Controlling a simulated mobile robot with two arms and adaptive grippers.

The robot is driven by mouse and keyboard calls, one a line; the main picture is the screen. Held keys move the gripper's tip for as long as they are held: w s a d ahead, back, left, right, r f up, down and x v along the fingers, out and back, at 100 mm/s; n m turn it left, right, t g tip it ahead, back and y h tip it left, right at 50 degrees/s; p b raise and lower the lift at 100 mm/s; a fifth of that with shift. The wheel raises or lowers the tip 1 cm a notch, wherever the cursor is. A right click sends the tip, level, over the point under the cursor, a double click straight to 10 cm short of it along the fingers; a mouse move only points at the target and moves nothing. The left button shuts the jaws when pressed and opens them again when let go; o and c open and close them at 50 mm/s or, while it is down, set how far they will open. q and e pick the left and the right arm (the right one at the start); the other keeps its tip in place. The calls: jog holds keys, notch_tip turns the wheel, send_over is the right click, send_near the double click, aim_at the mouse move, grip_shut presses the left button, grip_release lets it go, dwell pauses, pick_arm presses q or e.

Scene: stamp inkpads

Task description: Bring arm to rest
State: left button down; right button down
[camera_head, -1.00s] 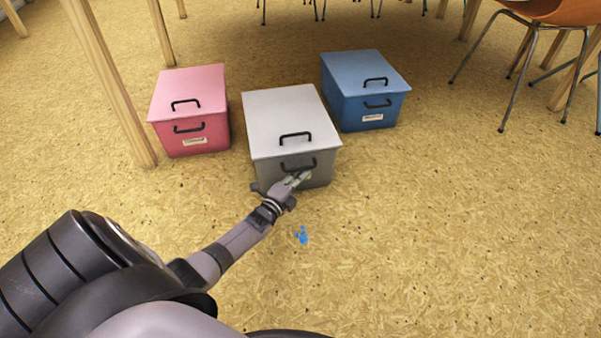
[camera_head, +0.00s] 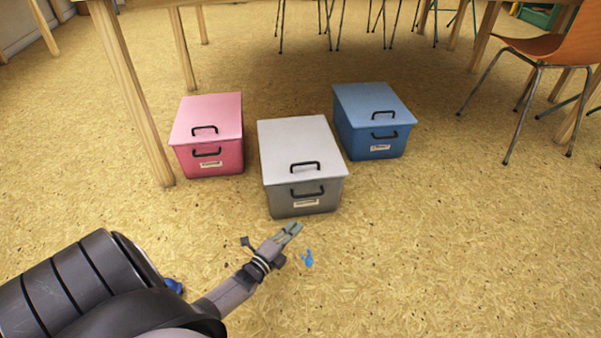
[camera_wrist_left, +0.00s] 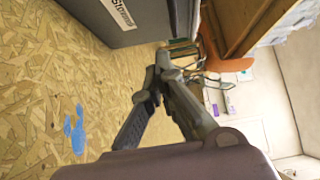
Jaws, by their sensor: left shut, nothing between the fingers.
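My left gripper (camera_head: 291,229) is shut and empty. It is just in front of the grey box (camera_head: 305,195), apart from it, above the floor. In the left wrist view its fingers (camera_wrist_left: 160,75) show, with the dark side of a labelled box (camera_wrist_left: 120,20) above them. The grey box has a pale lid and two dark handles, and its lid is closed. My right gripper is not in view.
A closed pink box (camera_head: 207,135) stands to the left and a closed blue box (camera_head: 374,120) to the right. A blue patch (camera_head: 307,258) is on the floor near the gripper. Wooden table legs (camera_head: 130,90) and an orange chair (camera_head: 548,55) stand around. The right foreground floor is clear.

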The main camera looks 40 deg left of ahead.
pick_arm(q)
jog(key=shift+s, duration=0.3)
